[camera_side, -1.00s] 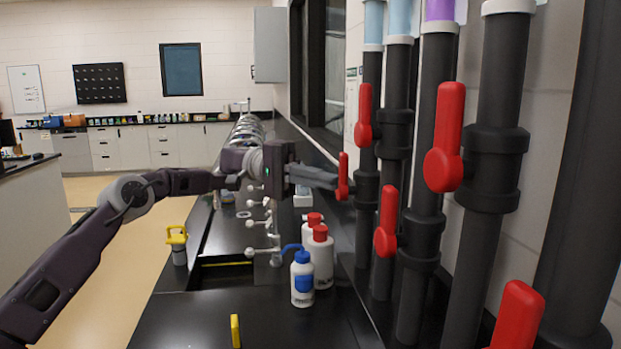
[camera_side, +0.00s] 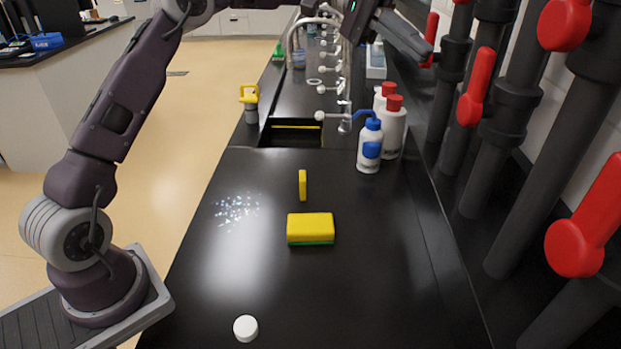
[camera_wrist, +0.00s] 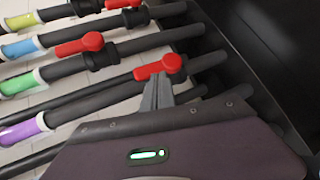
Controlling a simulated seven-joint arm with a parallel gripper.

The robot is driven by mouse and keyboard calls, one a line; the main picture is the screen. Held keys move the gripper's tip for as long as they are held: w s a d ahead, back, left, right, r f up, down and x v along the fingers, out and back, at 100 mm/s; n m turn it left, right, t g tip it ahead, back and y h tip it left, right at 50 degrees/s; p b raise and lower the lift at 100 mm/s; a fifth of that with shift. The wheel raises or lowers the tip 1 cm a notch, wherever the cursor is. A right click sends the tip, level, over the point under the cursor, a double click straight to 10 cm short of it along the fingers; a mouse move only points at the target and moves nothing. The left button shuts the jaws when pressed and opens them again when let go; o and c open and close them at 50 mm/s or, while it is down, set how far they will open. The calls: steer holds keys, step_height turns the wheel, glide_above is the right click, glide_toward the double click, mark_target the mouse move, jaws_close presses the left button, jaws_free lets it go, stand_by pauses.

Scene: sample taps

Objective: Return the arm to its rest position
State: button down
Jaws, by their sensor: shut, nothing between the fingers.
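My gripper (camera_side: 425,48) is at the top of the side view, stretched out over the far bench beside the black pipes. Its fingers are together with nothing between them; they also show in the wrist view (camera_wrist: 158,93). The fingertips are close to a red tap handle (camera_side: 431,38), which also shows in the wrist view (camera_wrist: 159,66). I cannot tell whether they touch it. My arm rises from its base at lower left and reaches across the bench; part of it is cut off by the top edge.
Other red handles (camera_side: 476,87) stick out along the pipes at right. White bottles (camera_side: 391,128) and a blue-capped bottle (camera_side: 369,147) stand by the sink (camera_side: 291,133).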

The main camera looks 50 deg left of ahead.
steer(key=s+f+t+y, duration=0.25)
steer(key=s+y, duration=0.55)
steer(key=s, duration=0.9)
steer(key=s+a+f+t+y, duration=0.25)
steer(key=s+a+f, duration=0.25)
steer(key=s, duration=0.4)
steer(key=s+a+f+t+y, duration=0.1)
steer(key=s+a+f+y, duration=0.2)
steer(key=s+a+f, duration=0.35)
steer(key=w+a+r+m+y, duration=0.1)
steer(key=w+r+m+y, duration=0.3)
steer(key=w+m+y, duration=0.3)
steer(key=w+d+r+m+t, duration=0.3)
steer(key=w+d+m+t, duration=0.1)
steer(key=w+d+t, duration=0.15)
steer(key=w+d+r+m+t+h, duration=0.1)
steer(key=d+r+m+t+h, duration=0.2)
steer(key=d, duration=0.8)
steer(key=w+d+r+m+t+h, duration=0.2)
steer(key=d+r+m+t+h, duration=0.15)
steer(key=d, duration=0.75)
steer(key=shift+w+a+f, duration=0.1)
steer(key=shift+w+a, duration=0.4)
steer(key=shift+w, duration=1.6)
steer(key=shift+w+a+f, duration=0.1)
steer(key=shift+w+a, duration=0.35)
steer(key=shift+w, duration=1.7)
steer(key=shift+w+a+f, duration=0.1)
steer(key=shift+w+a, duration=0.4)
steer(key=shift+w, duration=1.6)
